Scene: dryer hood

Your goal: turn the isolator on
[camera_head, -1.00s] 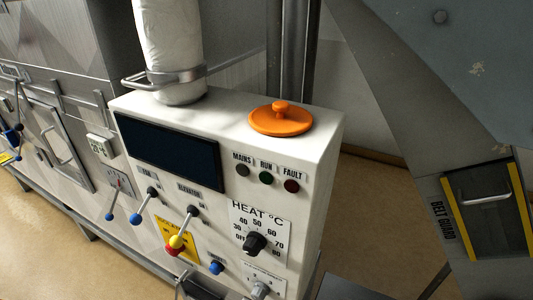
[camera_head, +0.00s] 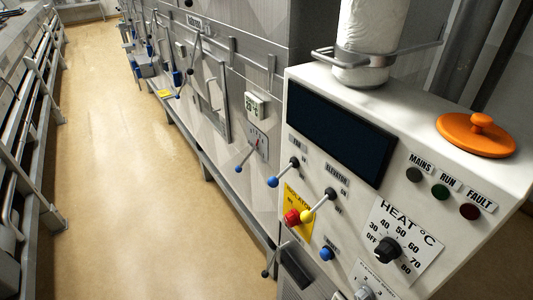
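The isolator is a yellow plate (camera_head: 293,203) on the front of the white control box, left of the heat dial. A red knob (camera_head: 291,217) sits on the plate; its on or off position cannot be read. The yellow-balled elevator lever (camera_head: 307,216) slants down-left from its pivot, and its ball overlaps the knob's right side in the picture. Neither of my grippers is in view.
The control box (camera_head: 405,121) carries a dark screen (camera_head: 338,134), a blue-balled fan lever (camera_head: 272,181), a blue knob (camera_head: 326,254), a heat dial (camera_head: 387,250) and three dark lamps. An orange lid (camera_head: 476,135) lies on top. Open floor (camera_head: 150,190) lies left, with railings beyond.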

